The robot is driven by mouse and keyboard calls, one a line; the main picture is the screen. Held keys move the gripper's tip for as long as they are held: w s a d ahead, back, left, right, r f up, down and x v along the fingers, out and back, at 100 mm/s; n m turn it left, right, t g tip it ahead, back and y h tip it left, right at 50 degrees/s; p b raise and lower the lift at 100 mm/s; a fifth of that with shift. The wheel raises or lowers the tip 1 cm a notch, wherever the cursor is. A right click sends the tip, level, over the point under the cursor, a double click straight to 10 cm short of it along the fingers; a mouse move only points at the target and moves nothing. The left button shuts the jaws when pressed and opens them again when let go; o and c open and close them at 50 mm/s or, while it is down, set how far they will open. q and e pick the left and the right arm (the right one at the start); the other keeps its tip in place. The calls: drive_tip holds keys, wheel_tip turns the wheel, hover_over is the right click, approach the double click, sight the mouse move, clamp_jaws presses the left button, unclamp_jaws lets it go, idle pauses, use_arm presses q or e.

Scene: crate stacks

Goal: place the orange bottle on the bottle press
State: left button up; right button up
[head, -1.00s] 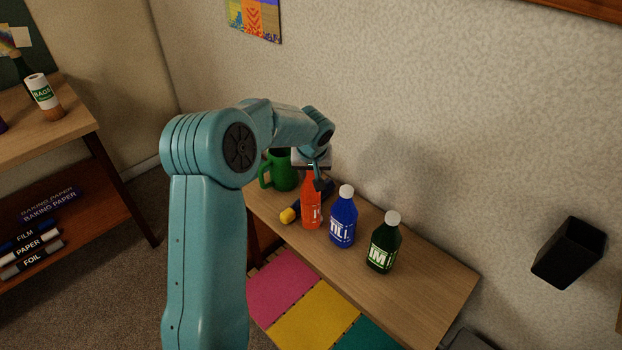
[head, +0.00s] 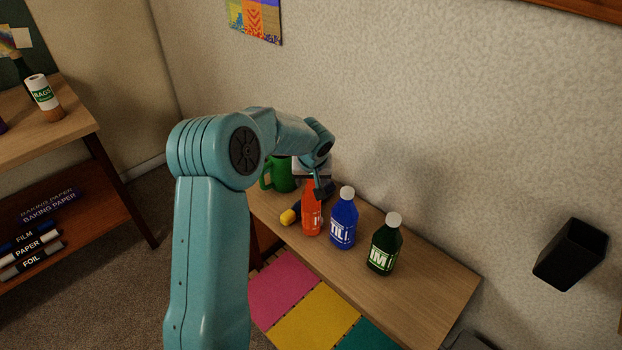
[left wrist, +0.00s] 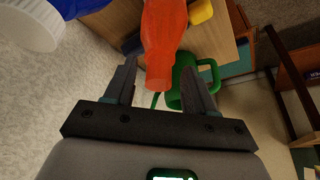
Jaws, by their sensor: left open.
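The orange bottle (head: 312,215) stands upright on the wooden shelf top, left of the blue bottle (head: 343,222). My left gripper (head: 319,188) is at its top, partly hiding the cap and neck. In the left wrist view the orange bottle (left wrist: 163,38) lies between the two spread fingers of my left gripper (left wrist: 161,68), with a visible gap on each side. No bottle press can be made out in these views. My right gripper is not in view.
A dark green bottle (head: 384,246) stands right of the blue one. A green mug (head: 278,176) and a yellow-ended dark object (head: 289,216) are close behind and left of the orange bottle. The shelf top (head: 425,290) is clear at the front right.

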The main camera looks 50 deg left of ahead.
use_arm(q)
drive_tip(key=v, duration=1.2)
drive_tip(key=w+d+f+m+h, duration=0.1)
drive_tip(key=d+f+m+h, duration=0.4)
drive_tip(key=d+f, duration=1.4)
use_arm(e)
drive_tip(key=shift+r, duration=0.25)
use_arm(q)
drive_tip(key=s+d+f+m+g+h, duration=0.1)
drive_tip(key=s+d+f, duration=0.5)
drive_tip(key=s+d, duration=0.2)
drive_tip(key=s+d+f+m+g+h, duration=0.1)
drive_tip(key=s+d+f+m, duration=0.1)
drive_tip(key=s+d+f, duration=0.5)
drive_tip(key=s+d, duration=0.2)
drive_tip(key=s, duration=0.1)
drive_tip(key=shift+d+f+h, duration=0.2)
drive_tip(key=shift+f+h, duration=0.1)
drive_tip(key=shift+h, duration=0.1)
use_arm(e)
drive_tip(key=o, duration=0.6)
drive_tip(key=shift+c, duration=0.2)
